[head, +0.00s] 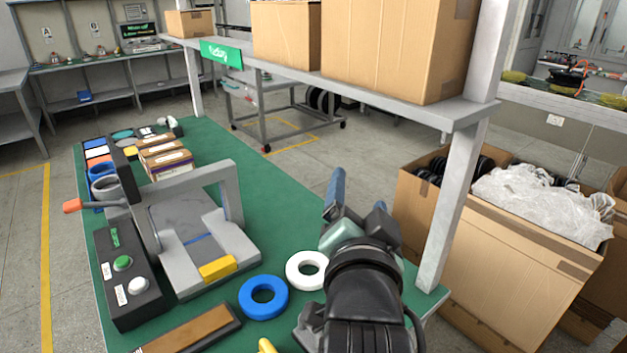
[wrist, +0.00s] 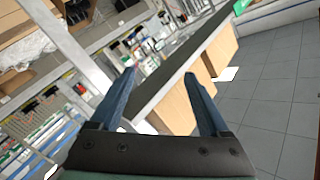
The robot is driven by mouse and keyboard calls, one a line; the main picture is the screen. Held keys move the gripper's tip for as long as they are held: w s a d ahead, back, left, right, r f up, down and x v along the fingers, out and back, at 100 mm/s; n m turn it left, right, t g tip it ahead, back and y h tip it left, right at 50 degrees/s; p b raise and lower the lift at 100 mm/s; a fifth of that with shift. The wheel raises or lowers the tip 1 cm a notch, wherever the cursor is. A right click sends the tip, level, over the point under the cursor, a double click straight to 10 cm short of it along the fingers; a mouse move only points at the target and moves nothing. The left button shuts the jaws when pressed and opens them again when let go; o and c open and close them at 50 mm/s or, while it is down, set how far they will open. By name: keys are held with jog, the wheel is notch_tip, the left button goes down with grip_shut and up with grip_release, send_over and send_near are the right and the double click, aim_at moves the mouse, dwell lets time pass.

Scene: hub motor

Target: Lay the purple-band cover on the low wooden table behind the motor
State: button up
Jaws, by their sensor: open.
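My gripper (head: 356,203) is raised over the right side of the green workbench, pointing away from me. The wrist view shows its two blue fingers (wrist: 160,75) spread apart with nothing held between them. I cannot make out a cover with a purple band in either view. I cannot identify the motor or a low wooden table with certainty. A white ring (head: 307,270) and a blue ring (head: 263,297) lie flat on the bench left of my arm. A dark block with a brown top (head: 190,332) lies at the near edge, partly cut off.
A grey press-like fixture (head: 208,255) with a yellow block stands on the green bench (head: 282,222), beside a black button box (head: 125,275). Small boxes (head: 165,158) stand behind it. A shelf post (head: 455,205) rises right of my arm. Large cartons (head: 510,275) stand beyond.

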jog(key=s+a+r+n+t, duration=0.2)
jog(key=s+r, duration=0.3)
jog(key=r, duration=0.4)
jog(key=s+a+r+n+t+y, duration=0.1)
jog(key=s+r+n+t, duration=0.3)
jog(key=r, duration=0.5)
jog(key=s+a+r+n+t, duration=0.3)
jog(key=s+r, duration=0.3)
jog(key=r, duration=0.3)
jog(key=shift+r+t+y, duration=0.35)
jog(key=shift+t+y, duration=0.05)
jog(key=shift+t, duration=0.2)
jog(key=shift+w, duration=0.1)
